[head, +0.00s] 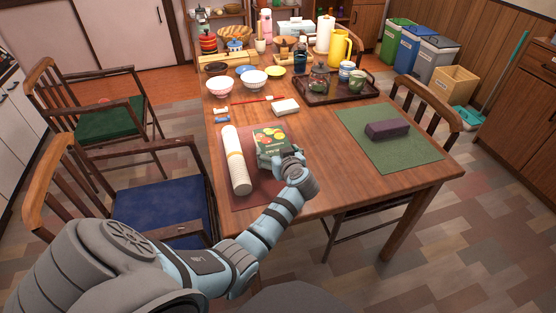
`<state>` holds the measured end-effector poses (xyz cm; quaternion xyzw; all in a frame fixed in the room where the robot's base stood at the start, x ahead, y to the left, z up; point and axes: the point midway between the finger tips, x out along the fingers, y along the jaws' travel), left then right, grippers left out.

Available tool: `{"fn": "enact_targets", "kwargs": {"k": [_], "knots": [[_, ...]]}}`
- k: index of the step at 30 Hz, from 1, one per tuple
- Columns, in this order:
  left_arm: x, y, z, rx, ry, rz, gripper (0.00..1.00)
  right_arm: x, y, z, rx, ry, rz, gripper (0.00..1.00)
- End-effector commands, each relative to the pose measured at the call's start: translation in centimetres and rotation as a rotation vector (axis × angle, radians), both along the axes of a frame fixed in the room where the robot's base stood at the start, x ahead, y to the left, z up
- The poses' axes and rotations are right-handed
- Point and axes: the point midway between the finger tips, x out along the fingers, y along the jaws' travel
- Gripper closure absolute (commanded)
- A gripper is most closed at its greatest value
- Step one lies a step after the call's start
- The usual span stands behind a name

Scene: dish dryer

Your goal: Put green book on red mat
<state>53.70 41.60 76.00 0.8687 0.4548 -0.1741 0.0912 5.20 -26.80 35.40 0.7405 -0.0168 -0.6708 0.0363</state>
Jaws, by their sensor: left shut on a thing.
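The green book (270,137), with round orange and red pictures on its cover, is at the far part of the red mat (264,192) in the head view. My left gripper (269,155) is shut on the book's near edge. The gripper and wrist hide part of the book and mat. I cannot tell whether the book touches the mat or is held just above it. My right gripper is not in view.
A cream roll (236,162) lies along the mat's left side, close to the book. A green mat (411,155) with a dark purple block (387,130) lies at right. A white block (285,107), bowls and a dark tray (322,97) stand farther back.

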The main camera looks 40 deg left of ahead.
Motion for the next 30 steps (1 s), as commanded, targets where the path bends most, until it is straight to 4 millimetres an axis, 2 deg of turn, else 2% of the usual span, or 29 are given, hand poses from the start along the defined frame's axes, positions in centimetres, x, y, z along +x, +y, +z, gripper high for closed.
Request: {"fn": "enact_targets", "kwargs": {"k": [1, 3, 14, 15, 17, 18, 30], "knots": [[0.0, 0.0, -1.3, 0.002, 0.002, -0.001, 0.51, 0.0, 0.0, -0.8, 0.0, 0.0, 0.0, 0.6], [0.0, 0.0, -2.1, 0.002, 0.001, -0.001, 0.51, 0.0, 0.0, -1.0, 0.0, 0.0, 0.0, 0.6], [0.0, 0.0, -2.4, 0.001, -0.001, -0.001, 0.51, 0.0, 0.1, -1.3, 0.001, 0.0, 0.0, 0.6], [0.0, 0.0, -2.3, 0.0, 0.0, 0.0, 0.12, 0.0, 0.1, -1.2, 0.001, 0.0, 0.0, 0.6], [0.0, 0.0, -2.3, 0.0, 0.0, 0.0, 0.03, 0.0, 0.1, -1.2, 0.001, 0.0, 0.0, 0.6], [0.0, 0.0, -2.3, 0.0, 0.0, 0.0, 0.0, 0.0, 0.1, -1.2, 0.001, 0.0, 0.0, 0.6], [0.0, 0.0, -1.9, 0.0, 0.0, 0.0, 0.0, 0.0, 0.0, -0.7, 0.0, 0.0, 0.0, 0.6]]}}
